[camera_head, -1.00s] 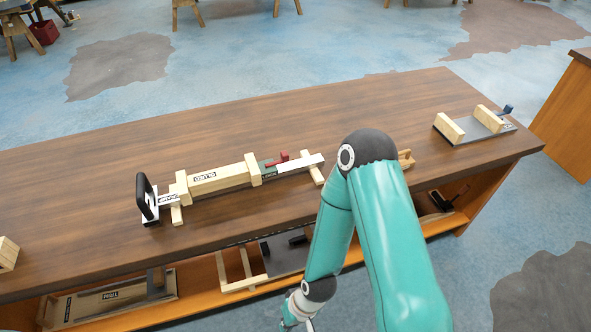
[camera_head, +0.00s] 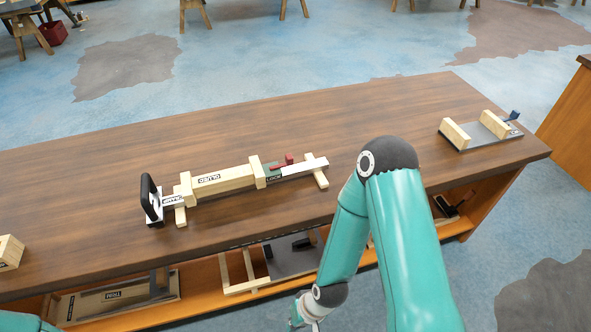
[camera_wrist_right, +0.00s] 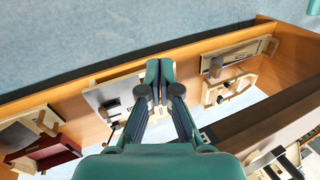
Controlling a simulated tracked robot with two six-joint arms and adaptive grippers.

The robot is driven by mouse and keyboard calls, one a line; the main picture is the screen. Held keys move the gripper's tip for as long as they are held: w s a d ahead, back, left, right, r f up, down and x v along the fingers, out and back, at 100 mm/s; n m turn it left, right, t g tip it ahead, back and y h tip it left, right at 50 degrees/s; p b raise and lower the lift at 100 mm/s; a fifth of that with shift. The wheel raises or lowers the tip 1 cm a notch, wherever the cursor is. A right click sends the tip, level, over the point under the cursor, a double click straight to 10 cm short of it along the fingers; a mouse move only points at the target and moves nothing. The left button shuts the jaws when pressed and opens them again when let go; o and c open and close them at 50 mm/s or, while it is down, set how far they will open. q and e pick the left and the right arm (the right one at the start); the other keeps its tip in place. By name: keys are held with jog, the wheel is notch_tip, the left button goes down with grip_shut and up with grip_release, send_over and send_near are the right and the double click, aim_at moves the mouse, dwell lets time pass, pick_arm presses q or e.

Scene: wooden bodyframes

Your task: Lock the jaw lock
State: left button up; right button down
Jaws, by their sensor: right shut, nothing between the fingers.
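On the bench top lies a long wooden clamp assembly (camera_head: 222,182). Its red lever (camera_head: 284,161) sits at the right end, beside a small green label that seems to read LOCK. A black handle (camera_head: 149,196) stands upright on a white plate at its left end. My right gripper (camera_head: 303,318) is low in the head view, partly cut off by the bottom edge, in front of the bench and well below the assembly. In the right wrist view its fingers (camera_wrist_right: 160,72) are together and empty, over the shelf area. My left gripper is not in view.
The wooden bench top (camera_head: 380,115) has clear room behind the assembly. A grey plate with two wooden blocks (camera_head: 480,131) sits at its right end. A wooden block (camera_head: 9,252) is at the left. Several boards and fixtures lie on the shelf (camera_head: 205,300) below.

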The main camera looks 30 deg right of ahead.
jog(key=w+d+r+m+t+h+b, duration=0.1)
jog(key=w+d+m+t+b, duration=0.3)
jog(key=w, duration=0.4)
jog(key=w+d+r+m+t+h+b, duration=0.1)
jog(key=w+d+r+m+t+b, duration=0.3)
jog(key=w+b, duration=0.3)
jog(key=w+d+r+m+t+h+b, duration=0.2)
jog(key=w+d+r+m+t+b, duration=0.1)
jog(key=w, duration=0.6)
jog(key=shift+d+m+t+b, duration=0.4)
jog(key=shift+m+t+b, duration=0.2)
jog(key=shift+m+b, duration=0.3)
jog(key=shift+d+m+t+b, duration=0.4)
jog(key=shift+m+t+b, duration=0.2)
jog(key=shift+m+b, duration=0.3)
jog(key=d+r+m+t+h+b, duration=0.1)
jog(key=d+r+t+h+b, duration=0.1)
jog(key=b, duration=0.7)
notch_tip(320, 180, up, 2)
jog(key=d+t, duration=0.1)
jog(key=d, duration=0.1)
jog(key=shift+w+d+r+m, duration=0.2)
jog(key=shift+d+m, duration=0.1)
jog(key=shift+m, duration=0.1)
